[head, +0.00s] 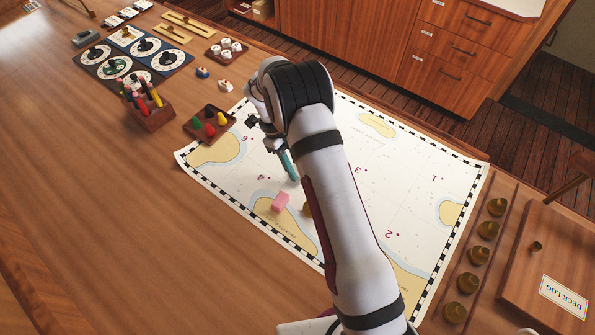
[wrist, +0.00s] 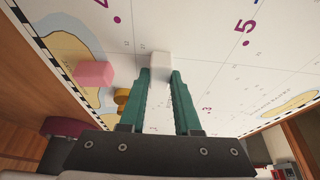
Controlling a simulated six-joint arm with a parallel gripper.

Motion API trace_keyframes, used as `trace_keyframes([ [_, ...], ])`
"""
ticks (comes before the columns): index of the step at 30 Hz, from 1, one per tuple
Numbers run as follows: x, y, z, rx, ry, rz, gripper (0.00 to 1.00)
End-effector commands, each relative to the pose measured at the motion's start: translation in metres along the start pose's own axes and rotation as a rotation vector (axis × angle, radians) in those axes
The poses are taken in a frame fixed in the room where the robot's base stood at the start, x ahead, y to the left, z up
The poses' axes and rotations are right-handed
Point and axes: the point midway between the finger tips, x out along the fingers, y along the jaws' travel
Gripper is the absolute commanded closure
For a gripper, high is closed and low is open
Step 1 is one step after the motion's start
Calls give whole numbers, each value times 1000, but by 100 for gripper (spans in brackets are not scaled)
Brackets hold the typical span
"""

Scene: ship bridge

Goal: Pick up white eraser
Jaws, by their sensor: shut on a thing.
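The white eraser (wrist: 160,58) is a small pale block between the tips of my gripper's teal fingers in the wrist view. My gripper (wrist: 160,74) is shut on it, with the fingers held apart by its width. In the head view my gripper (head: 291,170) points down over the chart, and the eraser cannot be made out clearly against the white paper. I cannot tell whether the eraser touches the chart or is just above it.
A pink block (head: 280,203) lies on the chart (head: 345,135) close to my gripper; it also shows in the wrist view (wrist: 94,74). Brass weights (head: 488,230) stand at right. A pen holder (head: 148,110) and a tray of coloured pieces (head: 209,124) stand left.

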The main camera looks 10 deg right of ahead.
Motion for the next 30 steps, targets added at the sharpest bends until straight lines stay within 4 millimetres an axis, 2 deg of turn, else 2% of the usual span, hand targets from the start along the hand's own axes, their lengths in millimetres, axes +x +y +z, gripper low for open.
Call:
trace_keyframes([
  [8, -8, 0, -3, 0, -1, -1, 100],
  [14, -40, -1, -16, 0, -2, -4, 100],
  [24, -54, -27, -104, 4, 0, -1, 100],
  [27, -57, -33, -125, 3, 0, 0, 100],
  [30, -59, -37, -138, 2, 1, -1, 100],
])
